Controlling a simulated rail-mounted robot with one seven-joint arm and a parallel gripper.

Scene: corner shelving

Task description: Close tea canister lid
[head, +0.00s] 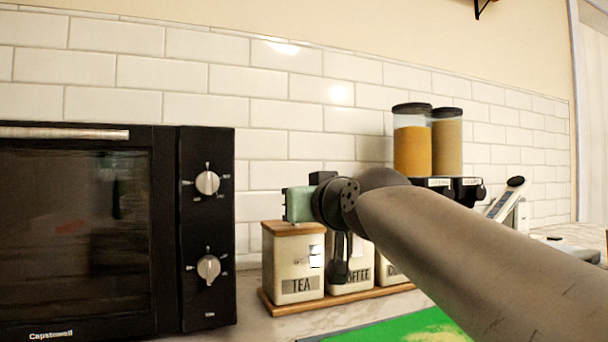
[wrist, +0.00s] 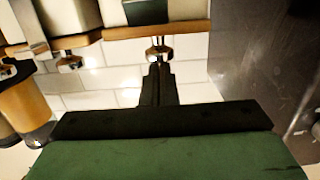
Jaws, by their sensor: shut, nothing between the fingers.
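The tea canister (head: 298,268) is cream with a dark TEA label and stands at the left end of the canister row. Its wooden lid (head: 280,228) lies about flat over its top in the head view; I cannot tell whether it is fully seated. In the wrist view, which is upside down, the lid (wrist: 185,31) shows a small metal fitting at its edge. My gripper (wrist: 158,68) is shut and empty, with its dark fingertips close to that fitting; contact is unclear.
A black microwave (head: 80,230) stands close on the left. The coffee canister (head: 358,275) and another canister share a wooden tray (head: 290,308). Jars with orange (head: 411,150) and tan (head: 446,145) contents stand behind my arm. A tiled wall (head: 290,110) is behind. A green board (head: 400,328) lies in front.

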